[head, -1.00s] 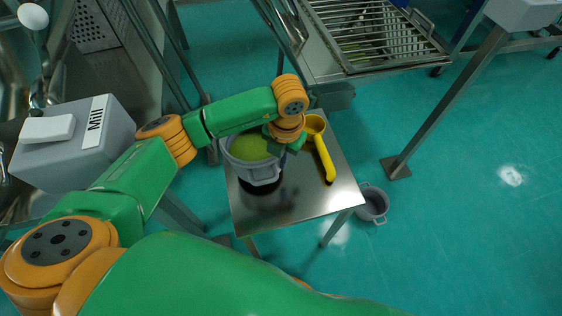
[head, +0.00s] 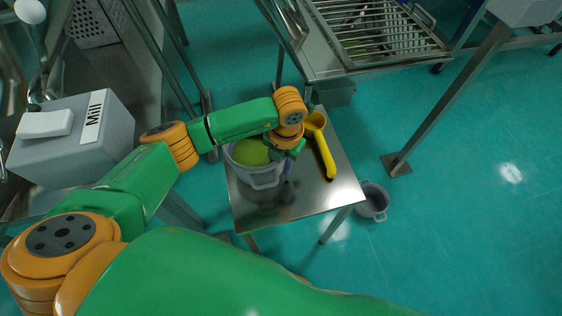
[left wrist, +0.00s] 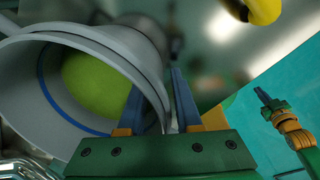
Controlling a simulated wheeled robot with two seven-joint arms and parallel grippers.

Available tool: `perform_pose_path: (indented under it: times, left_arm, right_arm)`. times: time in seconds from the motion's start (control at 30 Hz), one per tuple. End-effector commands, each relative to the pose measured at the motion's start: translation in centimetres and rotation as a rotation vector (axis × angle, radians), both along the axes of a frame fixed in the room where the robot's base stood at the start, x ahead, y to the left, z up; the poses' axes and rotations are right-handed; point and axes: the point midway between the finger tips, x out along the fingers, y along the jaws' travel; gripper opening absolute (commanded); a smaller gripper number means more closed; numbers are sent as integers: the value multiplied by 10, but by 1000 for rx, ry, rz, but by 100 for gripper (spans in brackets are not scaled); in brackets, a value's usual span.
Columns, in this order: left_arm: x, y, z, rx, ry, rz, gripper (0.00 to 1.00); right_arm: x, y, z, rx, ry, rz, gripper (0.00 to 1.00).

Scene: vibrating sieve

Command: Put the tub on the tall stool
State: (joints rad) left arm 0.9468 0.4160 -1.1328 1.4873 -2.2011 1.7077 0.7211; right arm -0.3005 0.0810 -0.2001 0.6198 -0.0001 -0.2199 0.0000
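The grey tub (head: 262,179), with green contents, stands upright on the steel top of the tall stool (head: 325,196), towards its left side. My left gripper (head: 288,160) is at the tub's right rim. In the left wrist view the tub (left wrist: 105,45) is large, and its wall passes between the two fingers of my left gripper (left wrist: 158,95). One finger is inside the tub and one outside, spread with a gap around the wall. My right gripper (left wrist: 268,100) shows small at the right of that view; its finger gap is unclear.
A yellow scoop (head: 322,150) lies on the stool to the tub's right. A second grey tub (head: 374,203) stands on the floor right of the stool. A grey Mill box (head: 70,140) is at left. A steel grated machine (head: 375,35) stands behind.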

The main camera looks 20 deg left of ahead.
Motion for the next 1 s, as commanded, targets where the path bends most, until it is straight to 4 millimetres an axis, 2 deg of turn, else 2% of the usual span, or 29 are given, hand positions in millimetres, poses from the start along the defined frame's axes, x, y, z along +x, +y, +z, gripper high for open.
perform_pose_path:
  times: [0.3,0.43,0.6,1.0]
  left_arm:
    - [1,-6,83,-2,-8,-3,33]
    - [0,-8,108,-1,-5,-1,33]
    - [-1,-9,118,0,-2,0,33]
    - [-1,-9,118,0,-1,0,33]
  right_arm:
    - [0,0,5,0,-1,0,0]
    - [0,0,5,0,-1,0,0]
    - [0,0,5,0,-1,0,0]
    - [1,1,5,1,-1,-1,0]
